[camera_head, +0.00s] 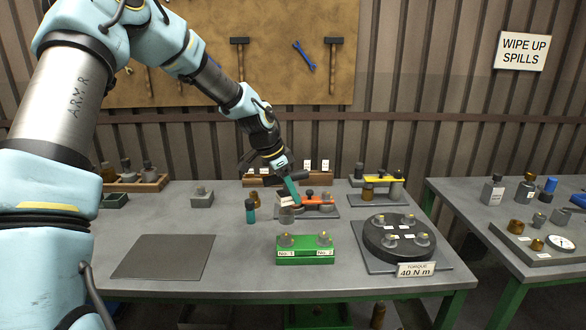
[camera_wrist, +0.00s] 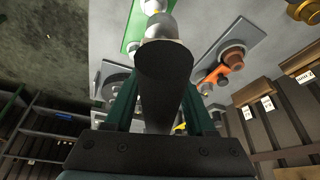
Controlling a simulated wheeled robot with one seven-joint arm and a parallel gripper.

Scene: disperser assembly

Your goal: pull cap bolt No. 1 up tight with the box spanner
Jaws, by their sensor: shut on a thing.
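My gripper (camera_head: 291,195) is shut on a dark, thick round bar, which I take to be the box spanner (camera_wrist: 163,68). Its dark end lies between the two teal fingers in the wrist view, with a pale metal round part beyond it. In the head view my gripper is above the table, behind the green block (camera_head: 305,258).
A black round flange (camera_head: 374,241) with several bolts sits on a plate at right, by a "TORQUE 40 N m" sign (camera_head: 416,270). An orange piece (camera_head: 318,200) lies behind the block. A teal bottle (camera_head: 250,212) stands left. A bare grey mat (camera_head: 165,257) lies front left.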

